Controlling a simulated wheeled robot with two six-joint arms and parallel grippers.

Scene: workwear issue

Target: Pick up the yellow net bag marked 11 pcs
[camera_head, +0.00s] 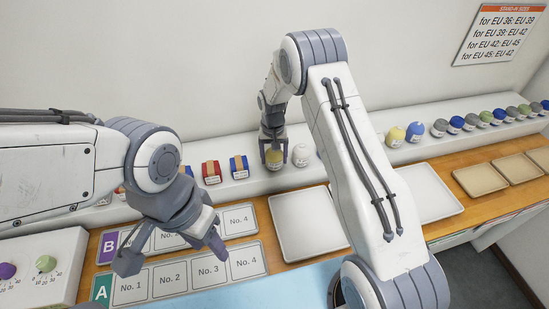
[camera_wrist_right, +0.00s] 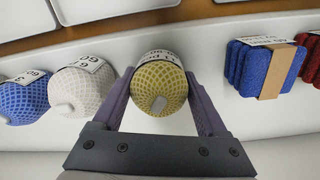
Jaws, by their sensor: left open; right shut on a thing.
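The yellow net bag (camera_head: 274,159) is at the front of the white shelf, between the jaws of my right gripper (camera_head: 274,152). In the right wrist view the bag (camera_wrist_right: 158,90) sits between both fingers (camera_wrist_right: 160,92), with a white label on its far side that seems to read 11 pcs. My right gripper is shut on it. Whether the bag still touches the shelf is unclear. My left gripper (camera_head: 172,254) is open and empty above the numbered boards.
A white net bag (camera_head: 301,154) stands close to the right of the held bag; blue (camera_head: 239,166) and red (camera_head: 211,171) bundles lie left. Another yellow bag (camera_head: 395,136) is further right. An empty white tray (camera_head: 305,228) lies in front. My right arm hides part of the shelf.

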